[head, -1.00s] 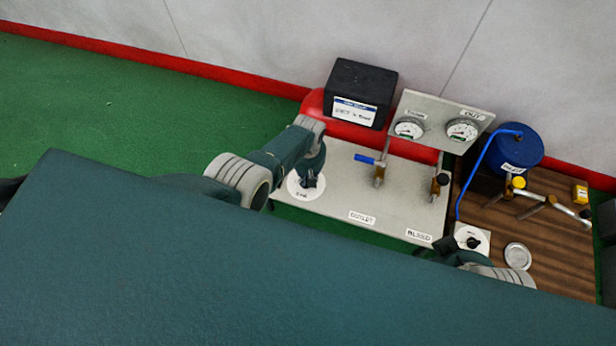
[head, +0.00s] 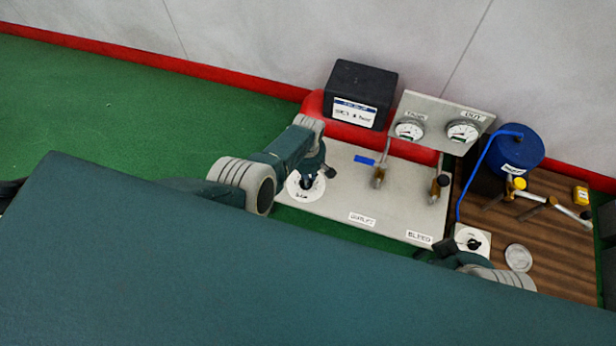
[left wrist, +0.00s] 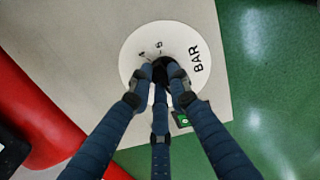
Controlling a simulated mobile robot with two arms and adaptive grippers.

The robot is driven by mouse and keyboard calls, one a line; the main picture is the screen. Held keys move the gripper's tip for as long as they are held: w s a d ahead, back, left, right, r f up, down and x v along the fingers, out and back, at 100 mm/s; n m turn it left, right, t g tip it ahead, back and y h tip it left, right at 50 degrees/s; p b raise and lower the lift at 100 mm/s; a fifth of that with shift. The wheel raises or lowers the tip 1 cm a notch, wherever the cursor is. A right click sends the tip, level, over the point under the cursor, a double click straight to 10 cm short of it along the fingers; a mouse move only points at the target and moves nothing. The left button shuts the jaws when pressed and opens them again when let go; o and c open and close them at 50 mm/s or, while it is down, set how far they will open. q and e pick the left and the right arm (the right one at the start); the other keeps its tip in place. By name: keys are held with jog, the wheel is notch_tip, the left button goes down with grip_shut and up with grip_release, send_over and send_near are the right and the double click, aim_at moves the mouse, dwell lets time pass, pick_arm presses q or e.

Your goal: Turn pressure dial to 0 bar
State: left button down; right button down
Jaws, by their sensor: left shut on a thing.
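The pressure dial is a round white disc (head: 291,186) on the left part of the grey panel. In the left wrist view the white dial face (left wrist: 185,37) shows "BAR" and a few digits; much of it is hidden by my fingers. My left gripper (head: 307,182) is down over the dial. In the left wrist view its fingers (left wrist: 160,74) are closed around the black dial knob (left wrist: 161,71) at the disc's middle. My right gripper (head: 447,247) is low at the right, beside a white square plate with a black knob (head: 473,243); its finger opening is unclear.
The grey panel (head: 335,200) carries a blue-handled valve (head: 379,177), a second valve (head: 439,186) and two gauges (head: 409,130) (head: 462,132). A black box (head: 360,82) stands behind on a red tank. A blue drum (head: 516,148) and a metal lid (head: 518,257) are at right.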

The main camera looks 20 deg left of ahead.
pick_arm(q)
jog(key=shift+a, duration=0.1)
dwell(0.5)
jog(key=c, duration=1.6)
grip_release()
jog(key=shift+c, duration=0.2)
